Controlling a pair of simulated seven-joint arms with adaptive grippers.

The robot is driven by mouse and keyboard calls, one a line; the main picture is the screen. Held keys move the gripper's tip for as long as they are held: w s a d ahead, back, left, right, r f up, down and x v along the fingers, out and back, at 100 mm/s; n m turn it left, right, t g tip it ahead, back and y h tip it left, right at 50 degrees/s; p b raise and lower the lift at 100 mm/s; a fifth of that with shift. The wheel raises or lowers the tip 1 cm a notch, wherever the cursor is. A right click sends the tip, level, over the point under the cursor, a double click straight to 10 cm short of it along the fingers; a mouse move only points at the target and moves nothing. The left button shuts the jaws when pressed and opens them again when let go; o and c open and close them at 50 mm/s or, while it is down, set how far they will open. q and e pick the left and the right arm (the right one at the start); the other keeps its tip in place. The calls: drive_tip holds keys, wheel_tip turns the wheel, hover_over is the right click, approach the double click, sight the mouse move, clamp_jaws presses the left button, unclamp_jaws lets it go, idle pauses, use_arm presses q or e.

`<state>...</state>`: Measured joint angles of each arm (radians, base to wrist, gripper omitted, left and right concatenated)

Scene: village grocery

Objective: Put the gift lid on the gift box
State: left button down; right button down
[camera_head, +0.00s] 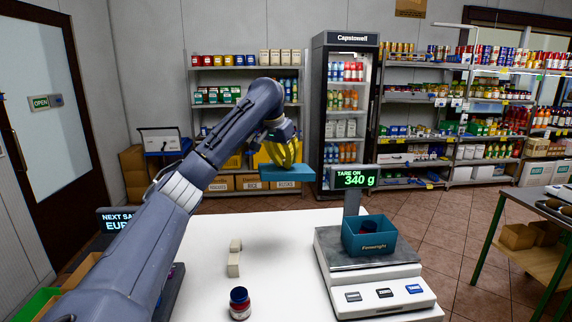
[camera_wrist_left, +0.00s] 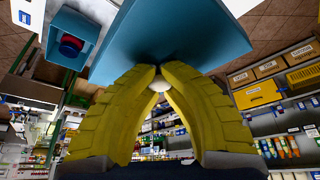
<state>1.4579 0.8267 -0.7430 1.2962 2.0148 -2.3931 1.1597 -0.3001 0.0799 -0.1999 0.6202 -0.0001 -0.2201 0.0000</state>
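The gift lid (camera_head: 287,173) is a flat teal-blue piece, held in the air above the back of the white table, left of the gift box. My left gripper (camera_head: 285,155) has its yellow fingers shut on the lid's top; in the left wrist view the fingertips (camera_wrist_left: 158,80) meet around a small pale knob on the lid (camera_wrist_left: 170,38). The gift box (camera_head: 369,240) is an open teal box on the scale, with a dark, red-marked item inside. The box (camera_wrist_left: 85,22) also shows at upper left in the wrist view. My right gripper is not in view.
The box stands on the scale's metal plate (camera_head: 330,250); its display (camera_head: 354,180) reads "TARE ON 340 g" on a post behind the box. A small dark-capped jar (camera_head: 240,304) and a cream object (camera_head: 234,258) stand on the table (camera_head: 285,270). Table between them and the scale is clear.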

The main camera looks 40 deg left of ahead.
use_arm(q)
drive_tip(key=m+t, duration=0.1)
hover_over(371, 221)
drive_tip(key=s, duration=0.3)
wheel_tip(371, 221, down, 6)
drive_tip(key=w, duration=0.1)
drive_tip(key=shift+w+f, duration=0.1)
drive_tip(key=shift+f, duration=4.75)
drive_tip(key=shift+f, duration=0.1)
drive_tip(key=c, duration=1.5)
unclamp_jaws()
